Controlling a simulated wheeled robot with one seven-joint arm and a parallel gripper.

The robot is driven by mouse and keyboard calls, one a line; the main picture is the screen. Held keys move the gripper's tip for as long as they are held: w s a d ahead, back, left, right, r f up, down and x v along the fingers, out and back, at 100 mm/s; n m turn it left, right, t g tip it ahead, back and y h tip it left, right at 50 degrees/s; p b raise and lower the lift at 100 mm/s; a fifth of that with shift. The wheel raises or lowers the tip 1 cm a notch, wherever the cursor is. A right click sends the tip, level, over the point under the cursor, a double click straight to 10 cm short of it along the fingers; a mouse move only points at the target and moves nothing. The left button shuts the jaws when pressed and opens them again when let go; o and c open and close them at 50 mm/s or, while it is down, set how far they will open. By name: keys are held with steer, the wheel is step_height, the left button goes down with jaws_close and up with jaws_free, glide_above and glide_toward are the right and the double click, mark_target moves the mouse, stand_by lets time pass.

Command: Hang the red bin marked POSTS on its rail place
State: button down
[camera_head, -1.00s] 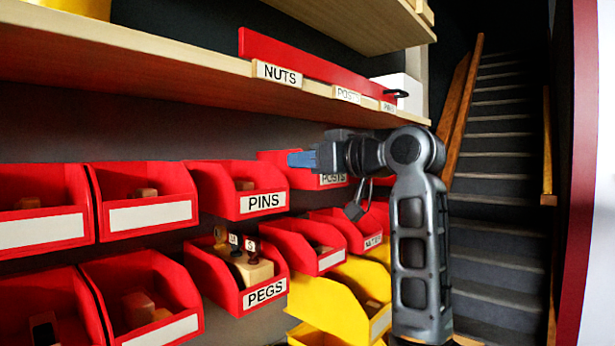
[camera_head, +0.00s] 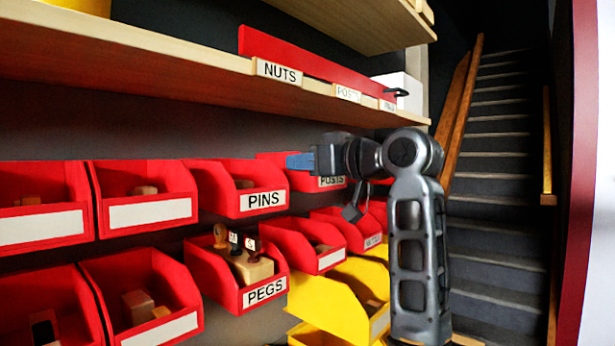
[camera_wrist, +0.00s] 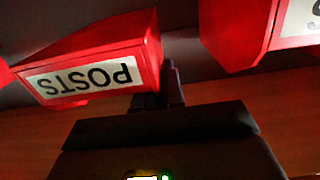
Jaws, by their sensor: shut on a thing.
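The red POSTS bin (camera_head: 304,182) is at the right end of the upper bin row in the head view, just right of the red PINS bin (camera_head: 240,203). My gripper (camera_head: 301,160), with blue fingertips, reaches in from the right and partly covers it. In the wrist view the POSTS bin (camera_wrist: 110,50) appears upside down, and my gripper (camera_wrist: 172,85) is shut on its edge. The bin looks roughly level with its neighbours. Its back is hidden, so I cannot tell whether it touches the rail.
A wooden shelf (camera_head: 200,84) runs above the bins, with a NUTS tag (camera_head: 279,72) and a POSTS tag (camera_head: 348,94). Below are the red PEGS bin (camera_head: 218,279), holding several small items, and yellow bins (camera_head: 325,305). Stairs (camera_head: 490,200) lie to the right.

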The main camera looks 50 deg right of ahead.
steer(key=shift+f+b, duration=0.35)
steer(key=shift+f, duration=0.2)
steer(key=c, duration=1.2)
jaws_free()
steer(key=shift+o, duration=0.2)
steer(key=s+b, duration=0.1)
steer(key=s, duration=0.6)
steer(key=shift+s+d+r+b, duration=0.15)
steer(key=shift+s+r+b, duration=0.05)
steer(key=shift+s+b, duration=0.2)
